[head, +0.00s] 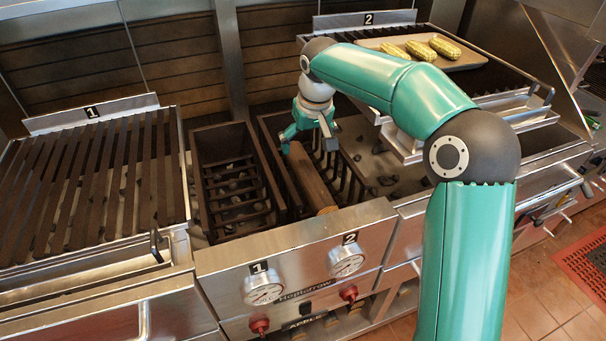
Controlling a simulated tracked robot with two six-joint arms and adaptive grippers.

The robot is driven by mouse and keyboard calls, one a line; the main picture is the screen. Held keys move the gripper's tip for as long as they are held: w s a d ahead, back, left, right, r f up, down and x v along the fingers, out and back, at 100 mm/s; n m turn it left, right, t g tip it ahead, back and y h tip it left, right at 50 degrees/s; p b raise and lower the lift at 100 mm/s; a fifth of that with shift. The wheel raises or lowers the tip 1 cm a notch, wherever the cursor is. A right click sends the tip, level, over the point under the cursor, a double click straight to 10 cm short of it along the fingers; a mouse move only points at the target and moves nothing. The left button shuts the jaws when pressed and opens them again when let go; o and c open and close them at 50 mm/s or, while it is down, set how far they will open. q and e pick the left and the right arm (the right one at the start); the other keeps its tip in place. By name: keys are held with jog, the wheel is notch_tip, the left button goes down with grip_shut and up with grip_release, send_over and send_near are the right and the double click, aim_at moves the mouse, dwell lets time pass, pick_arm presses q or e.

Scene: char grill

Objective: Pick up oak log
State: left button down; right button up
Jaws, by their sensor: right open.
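The oak log (314,183), a brown wooden stick, lies in the open firebox to the right of the centre, running from beneath my right gripper toward the front panel. My right gripper (307,140) is at the log's far end, with its teal fingers apart around or just above it; I cannot tell whether they touch the log. My right arm comes in from the lower right and reaches over the grill. My left gripper is not in view.
Grill grate 1 (92,185) is at the left. A dark basket (237,187) with coals stands left of the log. A tray (467,61) with corn cobs rests on raised grate 2 at the back right. A steel panel (296,262) with dials closes the front.

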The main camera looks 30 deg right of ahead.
aim_at(309, 171)
jog(key=x, duration=0.3)
jog(key=d+x, duration=0.1)
jog(key=x, duration=0.2)
jog(key=s+x, duration=0.1)
jog(key=x, duration=0.2)
jog(key=shift+d+f+p, duration=0.1)
jog(key=shift+d+p, duration=0.05)
jog(key=shift+p, duration=0.25)
jog(key=shift+p+x, duration=0.8)
jog(key=shift+x, duration=1.8)
jog(key=shift+d, duration=0.1)
jog(key=c, duration=1.7)
